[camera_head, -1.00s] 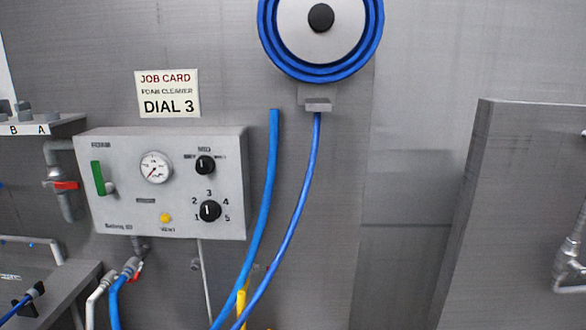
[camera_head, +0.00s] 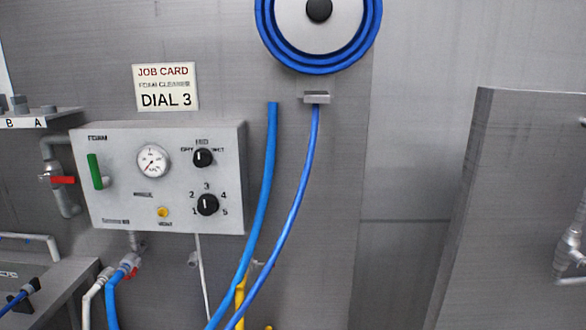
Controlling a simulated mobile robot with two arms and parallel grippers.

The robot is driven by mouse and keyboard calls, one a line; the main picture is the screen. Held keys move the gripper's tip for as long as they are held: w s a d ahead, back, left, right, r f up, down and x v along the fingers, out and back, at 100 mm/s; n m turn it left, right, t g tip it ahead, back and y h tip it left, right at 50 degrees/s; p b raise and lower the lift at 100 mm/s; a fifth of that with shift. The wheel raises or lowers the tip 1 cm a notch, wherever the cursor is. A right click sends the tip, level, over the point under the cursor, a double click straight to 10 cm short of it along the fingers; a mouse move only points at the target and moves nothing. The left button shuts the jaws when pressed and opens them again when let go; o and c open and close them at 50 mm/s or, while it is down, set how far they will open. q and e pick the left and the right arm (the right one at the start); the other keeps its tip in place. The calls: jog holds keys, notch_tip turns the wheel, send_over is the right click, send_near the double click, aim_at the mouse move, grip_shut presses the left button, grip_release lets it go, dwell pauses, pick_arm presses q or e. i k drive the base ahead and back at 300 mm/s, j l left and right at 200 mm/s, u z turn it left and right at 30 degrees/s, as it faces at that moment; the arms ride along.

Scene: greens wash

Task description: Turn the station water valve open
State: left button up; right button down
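A red-handled valve (camera_head: 62,180) sits on the grey pipe left of the control box; its lever lies across the upright pipe. A second red handle (camera_head: 132,272) shows on the fitting below the box, near the blue hose; its angle is hard to tell. A green lever (camera_head: 95,171) stands upright on the box's left side. I cannot tell from labels which one is the station water valve. The grey control box (camera_head: 225,180) carries a pressure gauge (camera_head: 153,161) and two black knobs, the lower one (camera_head: 207,205) with a numbered scale. Neither gripper is in view.
A blue hose reel (camera_head: 319,62) hangs above, with blue hoses running down. A job card (camera_head: 166,88) reads DIAL 3. A grey panel (camera_head: 510,200) juts out at the right.

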aim_at(54, 178)
jog(key=u, duration=1.3)
